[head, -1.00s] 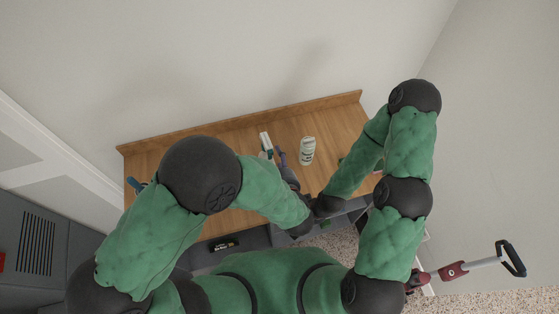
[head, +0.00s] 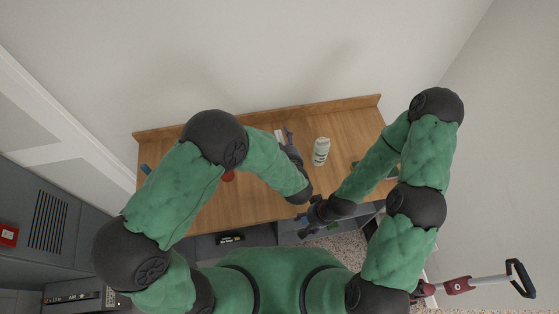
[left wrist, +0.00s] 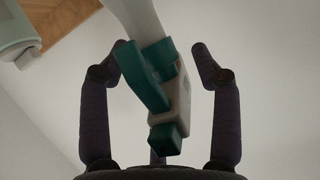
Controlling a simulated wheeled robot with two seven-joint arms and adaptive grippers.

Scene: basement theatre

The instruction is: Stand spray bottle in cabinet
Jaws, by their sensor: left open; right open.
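The spray bottle has a white body and a teal-and-grey trigger head (left wrist: 160,80) in the left wrist view. A white piece beside my left gripper (head: 289,137) in the head view, at the back of the wooden worktop, seems to be it (head: 279,136). My left gripper is open, with its fingers (left wrist: 160,65) on either side of the trigger head; contact is not clear. My right gripper (head: 305,221) is open and lower, near the worktop's front edge. The grey cabinet (head: 262,236) sits under the worktop; its inside is mostly hidden by my arms.
A white canister (head: 321,151) stands on the wooden worktop (head: 235,205) right of my left gripper. A red item (head: 228,176) and a blue item (head: 145,168) lie farther left. A low wooden backboard (head: 345,106) runs along the wall. A red-and-grey handled tool (head: 460,286) is at right.

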